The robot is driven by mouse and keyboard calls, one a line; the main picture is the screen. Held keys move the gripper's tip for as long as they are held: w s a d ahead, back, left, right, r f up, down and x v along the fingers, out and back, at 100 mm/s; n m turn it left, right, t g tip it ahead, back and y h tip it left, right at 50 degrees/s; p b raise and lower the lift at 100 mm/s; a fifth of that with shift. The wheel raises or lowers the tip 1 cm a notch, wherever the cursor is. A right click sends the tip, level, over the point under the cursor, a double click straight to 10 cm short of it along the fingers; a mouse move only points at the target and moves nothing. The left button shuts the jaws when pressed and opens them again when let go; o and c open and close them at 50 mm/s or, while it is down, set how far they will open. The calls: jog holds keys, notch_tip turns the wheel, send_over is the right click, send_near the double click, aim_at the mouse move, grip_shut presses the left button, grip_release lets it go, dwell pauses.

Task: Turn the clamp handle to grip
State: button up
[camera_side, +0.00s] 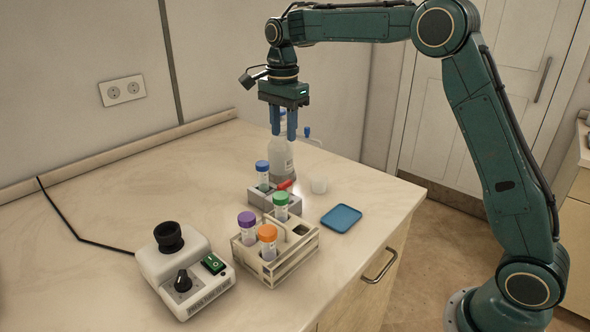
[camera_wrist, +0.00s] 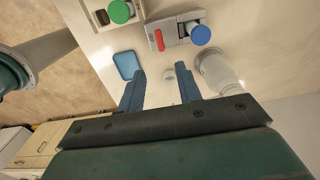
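The clamp's red handle (camera_side: 285,185) sits on a grey clamp block (camera_side: 262,199), which holds an upright blue-capped tube (camera_side: 262,169). In the wrist view the red handle (camera_wrist: 159,40) lies at the left side of the block (camera_wrist: 171,28), beside the blue cap (camera_wrist: 201,34). My gripper (camera_side: 283,134) points down, open and empty, well above the table and apart from the handle. Its two blue fingers show spread apart in the wrist view (camera_wrist: 161,77), with the handle farther up the picture. Nothing hides the handle in the wrist view.
A clear bottle (camera_side: 279,156) stands behind the clamp, close to my fingers in the side view. A tube rack (camera_side: 299,247) with capped tubes and a white mixer (camera_side: 168,263) stand in front.

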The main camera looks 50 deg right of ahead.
aim_at(285, 183)
notch_tip(285, 183, down, 14)
jog(key=shift+r, duration=0.2)
dwell(0.5)
jog(key=shift+c, duration=0.2)
grip_shut()
